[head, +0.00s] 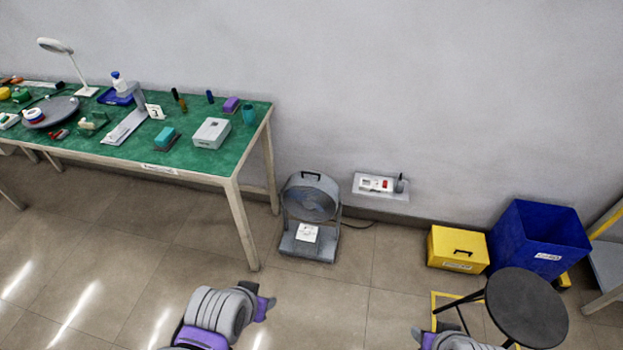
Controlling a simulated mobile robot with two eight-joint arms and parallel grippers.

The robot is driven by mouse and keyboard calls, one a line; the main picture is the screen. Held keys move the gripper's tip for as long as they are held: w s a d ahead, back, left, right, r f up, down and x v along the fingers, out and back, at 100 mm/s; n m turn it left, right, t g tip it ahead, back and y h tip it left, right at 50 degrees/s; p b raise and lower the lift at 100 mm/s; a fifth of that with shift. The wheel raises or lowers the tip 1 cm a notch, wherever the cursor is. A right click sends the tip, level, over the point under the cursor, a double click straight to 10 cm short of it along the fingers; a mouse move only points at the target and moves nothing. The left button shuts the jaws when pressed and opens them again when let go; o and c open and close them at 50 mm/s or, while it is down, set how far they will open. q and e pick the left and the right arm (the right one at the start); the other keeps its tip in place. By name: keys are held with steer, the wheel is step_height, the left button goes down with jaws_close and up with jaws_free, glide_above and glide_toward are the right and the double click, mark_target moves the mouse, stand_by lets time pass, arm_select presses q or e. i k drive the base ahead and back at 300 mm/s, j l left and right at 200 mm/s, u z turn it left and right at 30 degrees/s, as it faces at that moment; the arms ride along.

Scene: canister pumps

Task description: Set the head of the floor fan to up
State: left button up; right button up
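The floor fan (311,199) stands on the tiled floor by the wall, right of the green table. Its round grey head faces out into the room, with a dark handle on top. I cannot tell its exact tilt. Its grey base carries a white label (306,233). My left gripper (264,305) is at the lower middle, at the end of a grey and purple arm, apart from the fan. My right gripper (419,335) is at the bottom edge, partly cut off, also apart from the fan. Neither visibly holds anything; their fingers are too unclear to read.
A green-topped table (190,155) with several small items stands at left, its leg near the fan. A wall shelf (381,187) is right of the fan. A yellow box (457,249), blue bin (538,240) and dark stool (527,308) stand at right. Floor before the fan is clear.

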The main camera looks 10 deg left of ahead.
mark_target(310, 196)
steer(key=i+l, duration=0.25)
steer(key=i, duration=0.3)
steer(key=i+l+u, duration=0.1)
steer(key=i+l, duration=0.15)
steer(key=i, duration=0.25)
steer(key=i+l, duration=0.3)
steer(key=i, duration=0.25)
